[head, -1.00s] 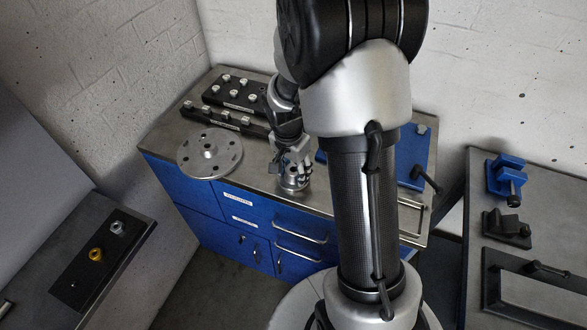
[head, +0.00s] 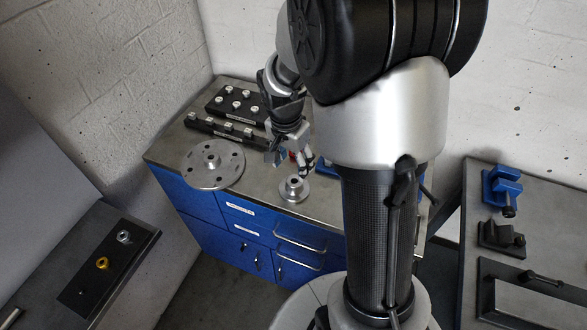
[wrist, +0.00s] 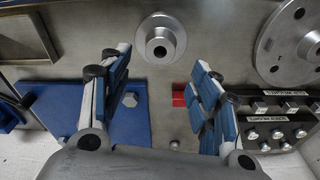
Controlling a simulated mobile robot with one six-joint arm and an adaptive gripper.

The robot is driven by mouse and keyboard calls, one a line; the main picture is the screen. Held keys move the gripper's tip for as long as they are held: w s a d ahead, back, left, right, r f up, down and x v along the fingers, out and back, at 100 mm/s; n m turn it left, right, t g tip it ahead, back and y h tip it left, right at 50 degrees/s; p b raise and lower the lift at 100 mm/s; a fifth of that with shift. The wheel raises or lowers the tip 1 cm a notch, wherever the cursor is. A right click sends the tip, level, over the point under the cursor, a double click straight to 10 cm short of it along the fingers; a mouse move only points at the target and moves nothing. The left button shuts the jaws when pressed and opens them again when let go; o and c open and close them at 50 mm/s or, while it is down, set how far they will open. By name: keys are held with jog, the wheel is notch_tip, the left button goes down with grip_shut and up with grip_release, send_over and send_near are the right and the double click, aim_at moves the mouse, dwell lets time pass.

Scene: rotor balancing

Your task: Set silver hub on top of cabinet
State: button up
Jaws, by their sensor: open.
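The silver hub (head: 294,188) stands upright on the metal top of the blue cabinet (head: 262,198), near its front edge. It also shows in the wrist view (wrist: 160,39), a flanged round part with a central bore, beyond my fingertips. My gripper (head: 290,165) is open and empty, just behind and above the hub in the head view. In the wrist view my gripper (wrist: 163,72) shows its two blue-padded fingers spread wide, with the hub apart from both.
A large silver disc with holes (head: 213,163) lies left of the hub. Black racks with several weights (head: 236,105) stand behind. A blue plate (wrist: 60,112) and a red block (wrist: 178,95) are close by. Side benches flank the cabinet.

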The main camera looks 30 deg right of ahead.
jog(key=s+a+r+n+t, duration=0.1)
jog(key=s+a+r+n, duration=0.2)
jog(key=r, duration=0.3)
jog(key=s+a+r+n+t, duration=0.1)
jog(key=s+a+r+n, duration=0.1)
jog(key=s+a+r, duration=0.3)
jog(key=s+a+r+n+t, duration=0.1)
jog(key=s+r+n, duration=0.2)
jog(key=s+n, duration=0.1)
jog(key=s+a+r+n+t+y, duration=0.1)
jog(key=s+a+r+n, duration=0.1)
jog(key=s+n, duration=0.2)
jog(key=s, duration=0.3)
jog(key=shift+a+r, duration=0.2)
jog(key=shift+r, duration=0.2)
